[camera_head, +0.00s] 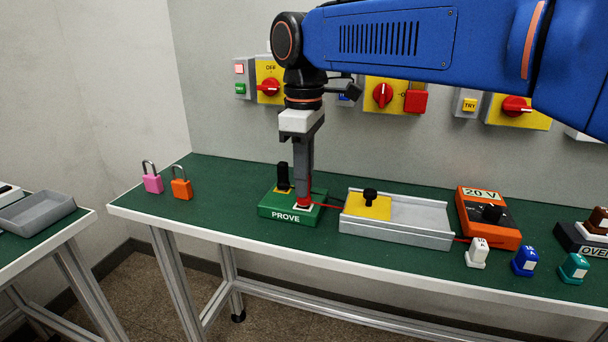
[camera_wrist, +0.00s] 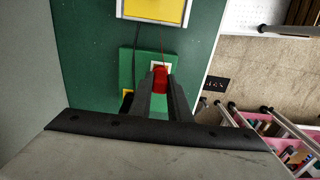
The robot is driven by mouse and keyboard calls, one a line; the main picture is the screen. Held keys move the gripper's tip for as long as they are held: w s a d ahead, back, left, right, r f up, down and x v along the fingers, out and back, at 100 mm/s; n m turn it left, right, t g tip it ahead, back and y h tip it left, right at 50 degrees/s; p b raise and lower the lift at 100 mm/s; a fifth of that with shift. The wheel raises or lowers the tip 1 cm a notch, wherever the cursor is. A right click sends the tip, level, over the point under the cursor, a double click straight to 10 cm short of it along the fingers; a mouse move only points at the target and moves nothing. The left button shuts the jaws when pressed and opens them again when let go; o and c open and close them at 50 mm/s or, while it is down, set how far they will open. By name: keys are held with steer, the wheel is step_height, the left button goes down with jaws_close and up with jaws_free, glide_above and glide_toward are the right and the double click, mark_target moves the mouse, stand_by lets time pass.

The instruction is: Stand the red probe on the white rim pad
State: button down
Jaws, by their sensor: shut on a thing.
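The red probe (camera_head: 305,197) is upright between the fingers of my gripper (camera_head: 304,178), over the right part of the green PROVE block (camera_head: 285,216). My gripper is shut on it. In the wrist view the red probe (camera_wrist: 160,77) shows between the fingertips (camera_wrist: 161,88). Its lower end is at the white rim pad (camera_head: 300,206), whose edge also shows around it in the wrist view (camera_wrist: 169,66). I cannot tell whether the tip touches the pad. A black probe (camera_head: 283,176) stands on the yellow pad at the block's left.
A red lead runs right past a grey tray (camera_head: 395,235) with a black-knobbed yellow plate to the orange 20 V meter (camera_head: 489,221). Two padlocks, pink (camera_head: 152,183) and orange (camera_head: 181,188), stand left. Small white, blue and teal blocks stand right. Wall switches are behind my arm.

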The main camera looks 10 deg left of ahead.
steer(key=c, duration=1.6)
jaws_free()
steer(key=shift+o, duration=0.2)
step_height(320, 180, up, 17)
steer(key=shift+r, duration=0.2)
